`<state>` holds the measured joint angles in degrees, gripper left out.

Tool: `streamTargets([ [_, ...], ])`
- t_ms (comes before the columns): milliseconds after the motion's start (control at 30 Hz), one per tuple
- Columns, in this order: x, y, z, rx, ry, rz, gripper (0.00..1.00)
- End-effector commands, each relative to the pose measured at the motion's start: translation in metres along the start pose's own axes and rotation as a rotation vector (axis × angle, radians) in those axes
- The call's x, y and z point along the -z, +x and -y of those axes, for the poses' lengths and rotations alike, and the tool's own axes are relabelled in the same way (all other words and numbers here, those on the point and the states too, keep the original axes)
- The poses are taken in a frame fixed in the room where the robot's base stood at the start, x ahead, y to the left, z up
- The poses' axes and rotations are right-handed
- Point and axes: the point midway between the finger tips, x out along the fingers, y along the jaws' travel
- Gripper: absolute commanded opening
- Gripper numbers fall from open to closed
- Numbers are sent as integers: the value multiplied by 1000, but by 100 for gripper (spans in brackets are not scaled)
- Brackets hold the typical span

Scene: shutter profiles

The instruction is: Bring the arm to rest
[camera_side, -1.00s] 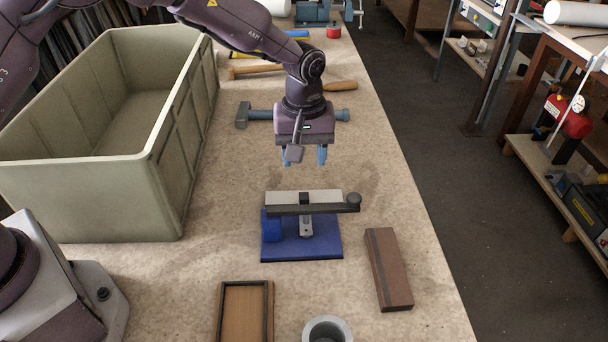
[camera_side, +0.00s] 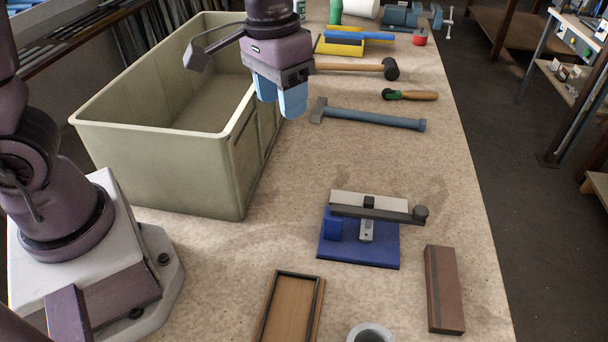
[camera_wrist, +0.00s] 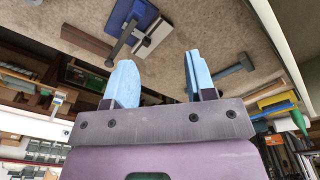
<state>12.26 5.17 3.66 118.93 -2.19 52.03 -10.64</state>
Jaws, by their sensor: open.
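My gripper (camera_side: 280,98) has blue fingers and hangs in the air at the right rim of the green-grey bin in the side view. In the wrist view my gripper (camera_wrist: 158,82) has its two fingers apart, with nothing between them. A blue-based clamp fixture (camera_side: 362,252) with a dark lever stands on the bench, in front and to the right of my gripper. The fixture also shows in the wrist view (camera_wrist: 140,22), beyond the fingers.
The large bin (camera_side: 160,165) stands close under my gripper. A blue-handled hammer (camera_side: 370,117), a mallet (camera_side: 350,67) and a green-and-wood tool (camera_side: 410,95) lie behind. A brown block (camera_side: 444,290), a framed wooden tray (camera_side: 318,312) and a grey ring (camera_side: 370,333) are in front.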

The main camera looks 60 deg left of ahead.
Motion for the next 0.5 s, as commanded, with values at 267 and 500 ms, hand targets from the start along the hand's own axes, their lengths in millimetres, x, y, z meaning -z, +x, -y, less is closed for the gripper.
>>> streamTargets([
  [267, -76, -52, 35, -3, 123, -181, 50],
  [500, -116, -74, 52, 15, 97, -344, 50],
])
